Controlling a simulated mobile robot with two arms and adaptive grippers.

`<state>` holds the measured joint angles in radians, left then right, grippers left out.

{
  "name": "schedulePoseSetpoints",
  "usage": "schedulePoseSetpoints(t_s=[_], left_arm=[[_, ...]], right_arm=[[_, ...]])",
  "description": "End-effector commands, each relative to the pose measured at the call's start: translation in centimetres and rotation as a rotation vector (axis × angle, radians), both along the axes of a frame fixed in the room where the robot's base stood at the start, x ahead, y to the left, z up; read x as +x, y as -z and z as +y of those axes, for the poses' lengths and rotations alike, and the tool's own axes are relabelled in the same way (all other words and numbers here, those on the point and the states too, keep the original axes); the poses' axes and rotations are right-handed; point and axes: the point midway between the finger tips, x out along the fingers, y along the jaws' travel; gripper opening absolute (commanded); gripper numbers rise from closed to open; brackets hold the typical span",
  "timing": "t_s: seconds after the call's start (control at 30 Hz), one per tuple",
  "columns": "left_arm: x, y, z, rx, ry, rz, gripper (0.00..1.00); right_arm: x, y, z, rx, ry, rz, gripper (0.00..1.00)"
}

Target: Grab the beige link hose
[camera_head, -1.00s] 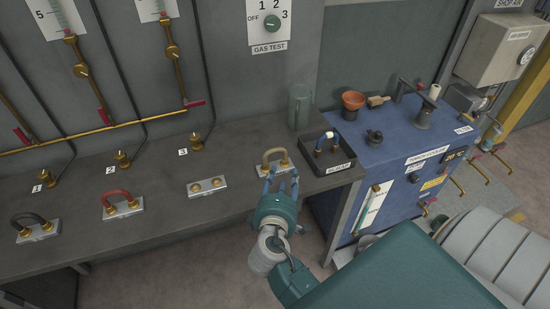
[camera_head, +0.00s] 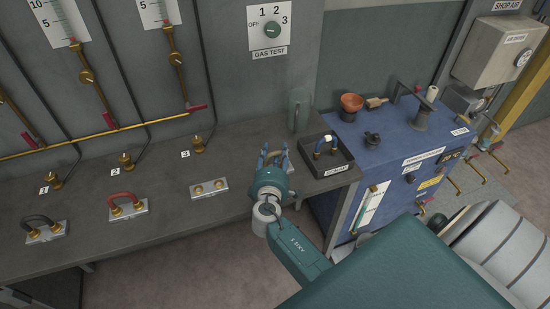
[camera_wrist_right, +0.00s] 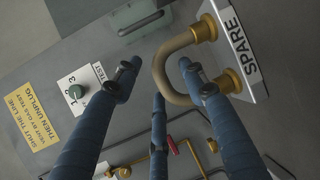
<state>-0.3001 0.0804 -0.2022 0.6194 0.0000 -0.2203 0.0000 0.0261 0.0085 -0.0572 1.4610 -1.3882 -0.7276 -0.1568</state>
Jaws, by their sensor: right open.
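The beige link hose (camera_wrist_right: 166,71) is a U-shaped hose with brass end fittings, seated on a plate labelled SPARE (camera_wrist_right: 243,50) in the right wrist view. In the head view the beige hose (camera_head: 274,154) stands near the bench's right end, partly hidden by my right gripper (camera_head: 275,158). In the right wrist view the blue fingers of my right gripper (camera_wrist_right: 160,85) are spread open. One finger lies over the hose's inner side in the picture; whether it touches cannot be told. Nothing is held. My left gripper is not in view.
A black tray (camera_head: 338,168) with a blue-ended hose and a glass cylinder (camera_head: 299,112) stand close on the right.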

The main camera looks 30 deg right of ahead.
Motion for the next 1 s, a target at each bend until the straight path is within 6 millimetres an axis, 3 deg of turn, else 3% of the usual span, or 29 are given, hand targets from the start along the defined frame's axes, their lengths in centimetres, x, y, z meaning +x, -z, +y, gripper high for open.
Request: schedulePoseSetpoints(t_s=[0.33,0.53,1.0], left_arm=[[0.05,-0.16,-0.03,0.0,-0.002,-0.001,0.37],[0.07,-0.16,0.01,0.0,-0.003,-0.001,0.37],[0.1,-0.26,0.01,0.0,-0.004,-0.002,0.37]], right_arm=[[0.59,0.27,-0.46,0.002,-0.001,0.0,0.4],[0.58,0.25,-0.46,0.002,-0.001,0.0,0.0],[0.59,-0.46,-0.46,0.002,0.001,-0.002,0.0]])
